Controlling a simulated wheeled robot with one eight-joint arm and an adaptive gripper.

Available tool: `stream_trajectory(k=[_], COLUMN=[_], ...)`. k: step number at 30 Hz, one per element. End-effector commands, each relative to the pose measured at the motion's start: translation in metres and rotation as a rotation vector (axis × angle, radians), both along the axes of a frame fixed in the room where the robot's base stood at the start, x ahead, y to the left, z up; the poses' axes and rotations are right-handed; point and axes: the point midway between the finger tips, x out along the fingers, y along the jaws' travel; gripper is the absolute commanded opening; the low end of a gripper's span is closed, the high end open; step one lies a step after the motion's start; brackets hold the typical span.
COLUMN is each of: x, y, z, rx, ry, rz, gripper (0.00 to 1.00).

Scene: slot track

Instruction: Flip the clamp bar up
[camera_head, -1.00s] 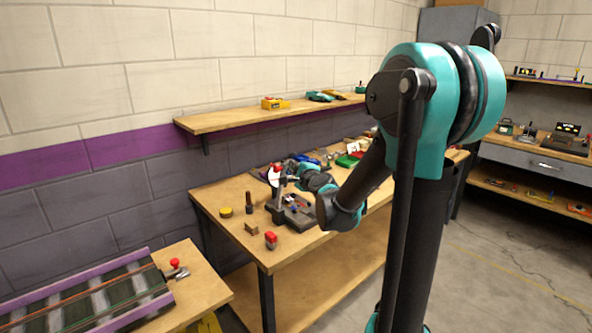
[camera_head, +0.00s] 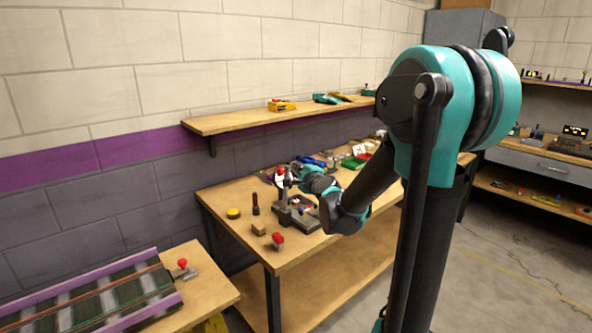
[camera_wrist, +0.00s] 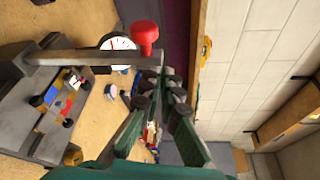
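A grey bar (camera_wrist: 75,58) with a red knob (camera_wrist: 145,38) crosses the top left of the wrist view. It rises from a dark metal fixture (camera_wrist: 20,95); in the head view this fixture (camera_head: 297,216) stands on the middle bench with the red knob near its top (camera_head: 281,171). A second red-knobbed grey lever (camera_head: 184,270) sits at the end of the slot track on the left bench; I cannot tell which is the clamp bar. My gripper (camera_wrist: 165,77) has its fingertips drawn together beside the grey bar's end. They look empty; contact is unclear.
The striped slot track (camera_head: 85,300) lies on the left bench. A white dial (camera_wrist: 117,43) is beside the bar. A red-topped piece (camera_head: 277,242), a wood block (camera_head: 259,229) and a yellow roll (camera_head: 233,213) stand near the fixture. A shelf (camera_head: 235,121) runs along the wall above.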

Motion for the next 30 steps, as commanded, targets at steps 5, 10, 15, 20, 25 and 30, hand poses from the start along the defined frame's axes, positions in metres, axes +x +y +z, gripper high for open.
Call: stream_trajectory(k=[5, 10, 15, 20, 25, 30], x=[-0.023, -0.048, -0.072, -0.091, -0.105, -0.110], y=[-0.001, -0.012, -0.023, -0.030, -0.035, -0.037], z=[0.000, 0.004, 0.007, 0.009, 0.010, 0.011], rx=[0.003, 0.003, 0.003, 0.003, 0.001, 0.002], ry=[0.005, 0.004, 0.002, 0.002, 0.001, 0.002], rz=[0.013, 0.007, 0.002, 0.001, -0.001, -0.001], gripper=[0.00, 0.00, 0.00, 0.00, 0.00, 0.00])
